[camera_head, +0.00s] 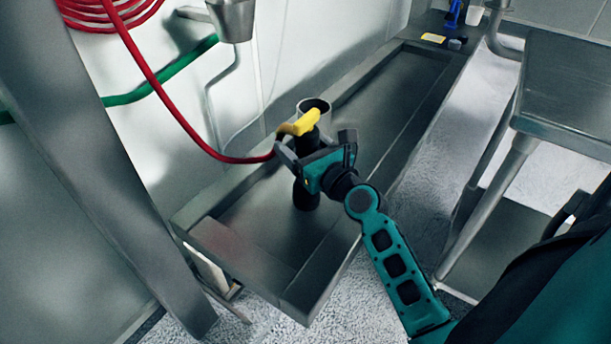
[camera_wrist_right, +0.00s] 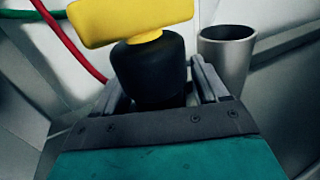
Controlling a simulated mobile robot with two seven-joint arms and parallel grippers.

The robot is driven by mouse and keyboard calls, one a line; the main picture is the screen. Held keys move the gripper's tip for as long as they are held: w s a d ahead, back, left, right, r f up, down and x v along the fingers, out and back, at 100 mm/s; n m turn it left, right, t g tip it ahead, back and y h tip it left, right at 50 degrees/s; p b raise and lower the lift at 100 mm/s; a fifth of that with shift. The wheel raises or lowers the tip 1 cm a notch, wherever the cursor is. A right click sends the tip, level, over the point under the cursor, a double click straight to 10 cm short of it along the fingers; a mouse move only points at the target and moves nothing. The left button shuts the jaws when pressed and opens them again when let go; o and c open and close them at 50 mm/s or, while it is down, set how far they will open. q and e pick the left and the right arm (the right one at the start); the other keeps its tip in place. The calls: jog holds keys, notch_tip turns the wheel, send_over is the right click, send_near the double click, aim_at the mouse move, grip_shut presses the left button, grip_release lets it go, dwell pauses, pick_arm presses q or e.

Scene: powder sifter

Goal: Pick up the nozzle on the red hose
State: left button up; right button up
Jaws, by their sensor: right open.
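The nozzle (camera_head: 305,122) has a yellow head and a black body, and the red hose (camera_head: 190,130) runs to its head. It stands upright in the metal trough; its foot shows below my gripper. In the right wrist view the nozzle's yellow head (camera_wrist_right: 130,20) and black neck (camera_wrist_right: 150,72) are directly in front of my jaws. My right gripper (camera_head: 312,160) is open, with its fingers on either side of the black body. Whether the fingers touch it is not clear. My left gripper is not in view.
The long metal trough (camera_head: 215,240) has raised rims. A metal cup (camera_wrist_right: 230,55) stands just behind the nozzle. A green hose (camera_head: 160,88) and the red coil (camera_head: 105,12) hang at the wall. A steel table (camera_head: 570,90) stands at the right.

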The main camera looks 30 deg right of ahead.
jog(key=shift+c, duration=0.3)
grip_shut()
dwell(0.5)
jog(key=shift+r, duration=0.1)
